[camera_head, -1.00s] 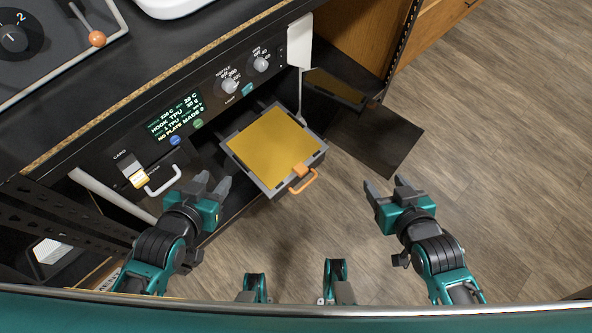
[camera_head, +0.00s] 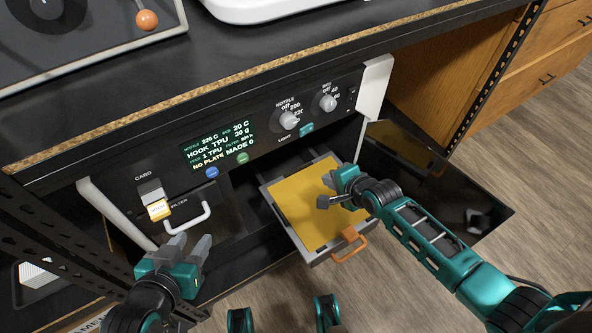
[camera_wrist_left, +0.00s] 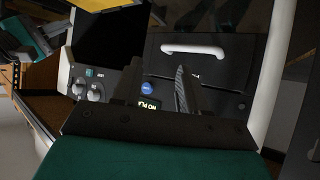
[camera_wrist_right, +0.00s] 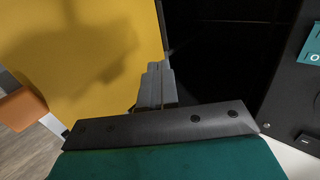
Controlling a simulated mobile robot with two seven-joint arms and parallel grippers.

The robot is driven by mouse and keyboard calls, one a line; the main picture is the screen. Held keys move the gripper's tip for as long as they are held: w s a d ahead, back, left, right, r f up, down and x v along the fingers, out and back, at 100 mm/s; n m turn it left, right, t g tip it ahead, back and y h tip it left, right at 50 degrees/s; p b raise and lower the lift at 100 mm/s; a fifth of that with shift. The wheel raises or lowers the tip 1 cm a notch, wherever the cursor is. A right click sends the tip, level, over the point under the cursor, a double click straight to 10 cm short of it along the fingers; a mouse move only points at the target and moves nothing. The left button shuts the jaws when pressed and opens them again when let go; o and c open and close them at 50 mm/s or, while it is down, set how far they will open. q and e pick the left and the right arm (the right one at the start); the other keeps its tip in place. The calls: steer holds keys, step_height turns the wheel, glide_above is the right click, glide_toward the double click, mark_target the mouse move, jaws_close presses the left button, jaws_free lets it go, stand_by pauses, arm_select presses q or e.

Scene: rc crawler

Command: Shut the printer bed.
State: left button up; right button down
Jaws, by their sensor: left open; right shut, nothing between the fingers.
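The printer bed (camera_head: 292,208) is a grey tray with a yellow plate and an orange handle (camera_head: 350,243). It is pulled out of the printer's dark opening. My right gripper (camera_head: 328,190) is shut and empty, over the bed's right part; I cannot tell whether it touches. In the right wrist view the yellow plate (camera_wrist_right: 80,60) fills the left side beside the shut fingers (camera_wrist_right: 156,84). My left gripper (camera_head: 188,244) is open and empty, just below the white filter drawer handle (camera_head: 190,222). That handle also shows in the left wrist view (camera_wrist_left: 193,49).
The printer's front panel (camera_head: 215,145) has a green display, knobs and buttons. An opened dark door (camera_head: 440,190) lies to the right of the bed. A black shelf post (camera_head: 70,235) stands at the left. Wooden floor is free in front.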

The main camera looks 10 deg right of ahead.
steer(key=b, duration=0.4)
glide_toward(302, 167)
steer(key=shift+s+d+f, duration=0.1)
steer(key=shift+s+f, duration=0.2)
steer(key=shift+f, duration=0.45)
steer(key=b+x, duration=0.1)
steer(key=x, duration=0.1)
steer(key=b+x, duration=0.2)
steer(key=shift+w+r, duration=0.25)
steer(key=shift+w+a+f+b, duration=0.25)
steer(key=shift+w+a+b, duration=0.1)
steer(key=shift+w+b, duration=0.15)
arm_select(q)
steer(key=shift+h, duration=0.3)
steer(key=f, duration=0.1)
steer(key=d+f, duration=0.1)
steer(key=f, duration=0.1)
steer(key=d+f, duration=0.1)
steer(key=f, duration=0.1)
steer(key=shift+w+f, duration=0.2)
steer(key=shift+w, duration=0.05)
arm_select(e)
steer(key=shift+w+a, duration=0.1)
steer(key=shift+w, duration=0.15)
arm_select(q)
steer(key=shift+r, duration=0.1)
